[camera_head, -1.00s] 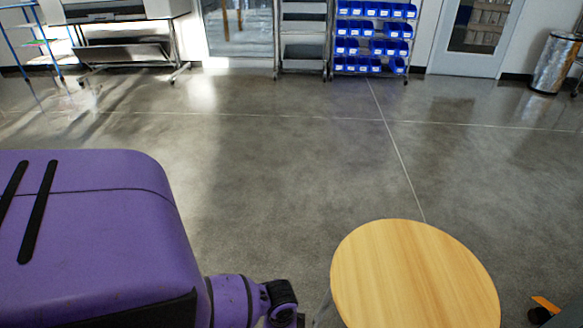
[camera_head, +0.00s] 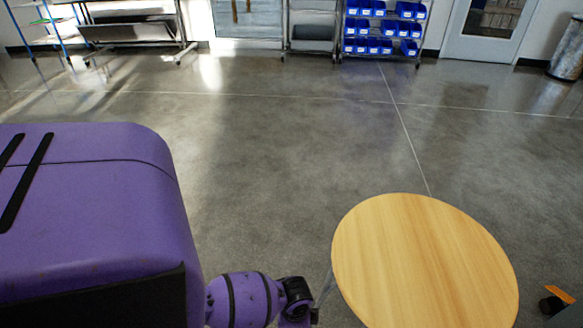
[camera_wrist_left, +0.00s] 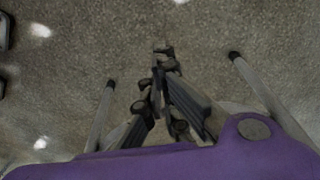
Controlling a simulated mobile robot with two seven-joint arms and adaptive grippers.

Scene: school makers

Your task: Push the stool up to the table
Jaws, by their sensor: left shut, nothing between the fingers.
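The stool has a round light-wood seat (camera_head: 425,260), at the lower right in the head view, its lower edge cut off. My left wrist comes in just left of the seat, low in the picture; whether it touches the stool cannot be told. In the left wrist view, my left gripper (camera_wrist_left: 164,57) is shut and empty, pointing down over the floor. Slim grey legs, apparently the stool's, show to its left (camera_wrist_left: 101,118) and right (camera_wrist_left: 262,85). The table cannot be made out. My right gripper is out of view.
An orange part with a black wheel (camera_head: 557,298) stands on the floor right of the stool. The floor (camera_head: 270,150) beyond the stool is open. A rack of blue bins (camera_head: 385,30), a door and a bin (camera_head: 567,50) stand along the back wall.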

